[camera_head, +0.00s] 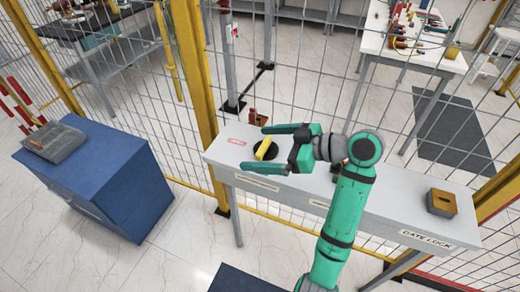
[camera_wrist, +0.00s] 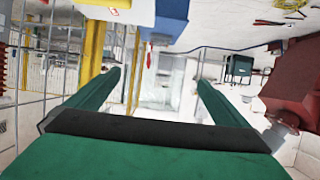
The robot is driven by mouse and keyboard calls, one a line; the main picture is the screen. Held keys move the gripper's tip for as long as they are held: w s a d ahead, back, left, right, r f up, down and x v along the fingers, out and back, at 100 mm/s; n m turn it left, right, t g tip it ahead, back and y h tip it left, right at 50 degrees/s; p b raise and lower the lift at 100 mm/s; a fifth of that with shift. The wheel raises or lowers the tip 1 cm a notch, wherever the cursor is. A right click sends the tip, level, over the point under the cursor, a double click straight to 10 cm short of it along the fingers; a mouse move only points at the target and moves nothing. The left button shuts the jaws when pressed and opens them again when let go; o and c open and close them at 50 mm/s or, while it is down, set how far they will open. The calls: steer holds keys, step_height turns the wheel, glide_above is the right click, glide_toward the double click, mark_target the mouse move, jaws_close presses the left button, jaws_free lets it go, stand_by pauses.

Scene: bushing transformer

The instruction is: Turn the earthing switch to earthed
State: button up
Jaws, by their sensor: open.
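A yellow handle (camera_head: 265,147) on a black round base sits near the left end of the grey bench; it looks like the earthing switch, with a red-lettered label beside it. The handle appears tilted in the picture. My gripper (camera_head: 254,148) is open, its two fingers pointing left. In the head view the handle shows between the fingers, but I cannot tell whether they are level with it or above it. In the wrist view my gripper (camera_wrist: 159,78) is empty between its fingers, and the handle is not visible there.
The grey bench (camera_head: 385,208) runs along a mesh fence with yellow posts (camera_head: 193,75). A box with a yellow-brown top (camera_head: 441,203) stands at its right end. A blue cabinet (camera_head: 105,180) stands at left; clear floor lies between it and the bench.

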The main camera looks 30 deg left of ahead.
steer(key=shift+s+d+r, duration=0.1)
steer(key=shift+s+r, duration=0.1)
steer(key=shift+s, duration=0.3)
steer(key=shift+s+d+r, duration=0.1)
steer(key=shift+s+r, duration=0.1)
steer(key=shift+s, duration=0.25)
